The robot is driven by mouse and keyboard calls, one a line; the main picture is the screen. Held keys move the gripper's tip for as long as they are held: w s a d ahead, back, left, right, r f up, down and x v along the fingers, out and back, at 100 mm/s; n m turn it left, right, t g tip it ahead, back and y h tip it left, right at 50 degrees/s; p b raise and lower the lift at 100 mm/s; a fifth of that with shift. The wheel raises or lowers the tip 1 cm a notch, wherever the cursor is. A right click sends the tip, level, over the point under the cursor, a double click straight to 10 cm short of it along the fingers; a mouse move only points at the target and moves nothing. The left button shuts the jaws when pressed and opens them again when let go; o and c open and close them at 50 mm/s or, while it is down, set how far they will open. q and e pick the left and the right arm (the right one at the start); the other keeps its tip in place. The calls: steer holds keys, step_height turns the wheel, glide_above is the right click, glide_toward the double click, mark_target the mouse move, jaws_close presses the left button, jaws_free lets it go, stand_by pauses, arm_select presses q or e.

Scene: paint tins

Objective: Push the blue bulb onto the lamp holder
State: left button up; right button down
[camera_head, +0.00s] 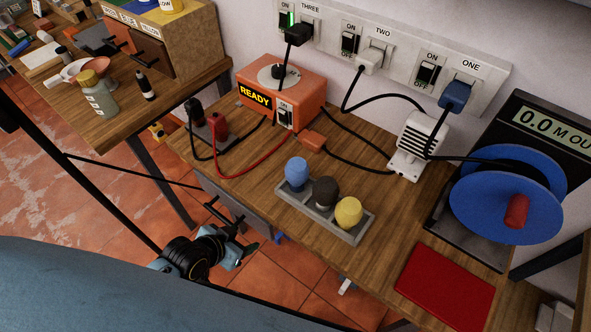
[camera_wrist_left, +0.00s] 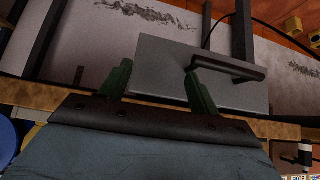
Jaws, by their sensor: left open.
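The blue bulb (camera_head: 297,172) stands upright at the left end of a grey tray (camera_head: 318,219) on the wooden bench. A dark bulb (camera_head: 325,191) and a yellow bulb (camera_head: 348,212) stand beside it in the same tray. I cannot tell for sure which thing is the lamp holder; a grey plate with a black and a red post (camera_head: 219,127) stands left of the orange box. My left gripper (camera_head: 232,226) is open and empty, in front of the bench edge and apart from the bulbs. Its spread fingers also show in the left wrist view (camera_wrist_left: 158,86).
An orange box marked READY (camera_head: 287,92) stands behind the tray, with cables around it. A white vented block (camera_head: 418,143), a blue reel (camera_head: 480,200) and a red mat (camera_head: 445,286) are to the right. A grey panel with a black handle (camera_wrist_left: 228,68) faces the left wrist camera.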

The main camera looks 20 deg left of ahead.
mark_target(288, 176)
arm_select(q)
steer(key=w+d+r+m+t+h, duration=0.1)
steer(key=w+d+r+t+h, duration=0.15)
steer(key=r, duration=0.65)
steer(key=w+d+r+m+t+h, duration=0.1)
steer(key=w+d+r+h, duration=0.15)
steer(key=r, duration=0.65)
steer(key=shift+t+y, duration=0.25)
steer(key=shift+y, duration=0.05)
steer(key=x, duration=0.6)
steer(key=shift+w+a+f, duration=0.2)
steer(key=shift+w+f, duration=0.15)
steer(key=shift+w, duration=0.1)
steer(key=shift+b+x, duration=0.35)
steer(key=shift+x, duration=2.6)
steer(key=shift+s+f, duration=0.1)
steer(key=shift+f, duration=0.1)
steer(key=c, duration=0.7)
